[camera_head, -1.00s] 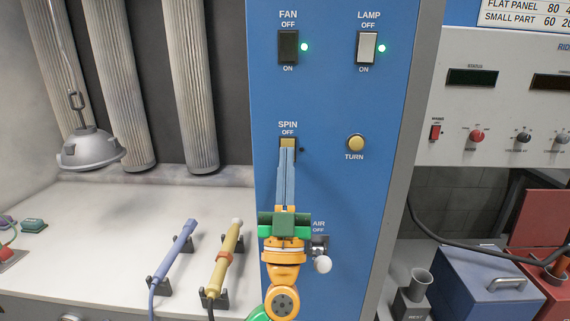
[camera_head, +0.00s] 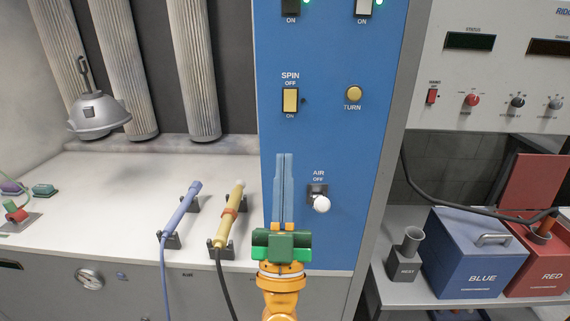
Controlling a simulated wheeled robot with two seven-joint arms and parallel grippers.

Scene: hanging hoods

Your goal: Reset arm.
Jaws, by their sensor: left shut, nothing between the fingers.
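My left gripper (camera_head: 282,160) is in front of the blue control panel (camera_head: 335,130). Its two long blue-grey fingers point up and lie together, with nothing between them. The fingertips are below the yellow SPIN switch (camera_head: 290,100) and apart from it in the picture. The AIR valve with its white knob (camera_head: 321,204) is to the right of the fingers. My right gripper does not show.
Blue (camera_head: 183,212) and yellow (camera_head: 231,215) handheld tools rest in holders on the white bench left of my gripper. A grey hood (camera_head: 98,115) hangs at the far left. A blue box (camera_head: 480,255) and a red box (camera_head: 540,265) stand on the right shelf.

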